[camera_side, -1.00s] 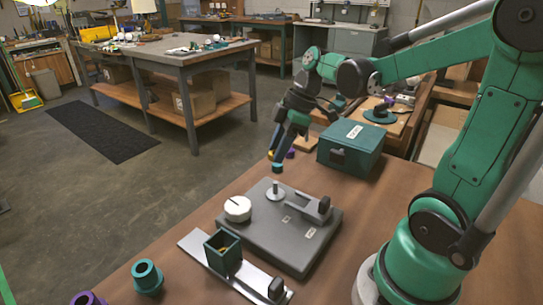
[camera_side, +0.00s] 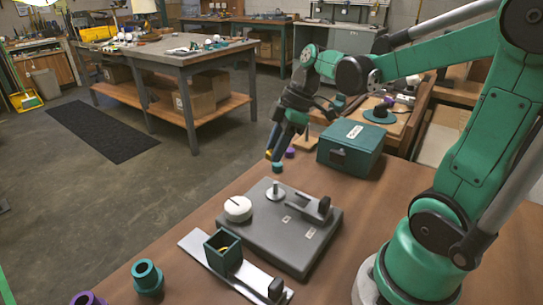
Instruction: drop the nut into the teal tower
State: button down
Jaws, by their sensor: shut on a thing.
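The teal tower (camera_side: 222,256) is an open-topped square box standing on a flat grey metal plate at the front. My gripper (camera_side: 273,157) points down over the far side of the table, beyond the grey base. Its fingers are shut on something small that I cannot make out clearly. Yellow shows at the fingertips. A small teal piece (camera_side: 277,168) shows just below and beside them; whether they touch is unclear. I cannot identify the nut with certainty.
The grey base (camera_side: 300,245) holds a white round knob (camera_side: 238,209), an upright metal post (camera_side: 275,191) and a dark clamp-like block. A teal box (camera_side: 349,150) stands to the right of my gripper. A teal ring (camera_side: 147,276) and a purple ring (camera_side: 88,299) are at front left.

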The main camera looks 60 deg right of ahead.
jog(key=shift+n, duration=0.6)
jog(key=a, duration=0.8)
jog(key=shift+w, duration=0.25)
jog(key=s+a+f+n, duration=0.1)
jog(key=a+f, duration=0.3)
jog(key=a, duration=0.4)
jog(key=shift+s+a+y, duration=0.3)
jog(key=shift+s, duration=0.2)
jog(key=shift+f, duration=0.9)
jog(key=shift+c, duration=2.2)
grip_release()
jog(key=shift+g, duration=0.3)
jog(key=shift+r, duration=2.5)
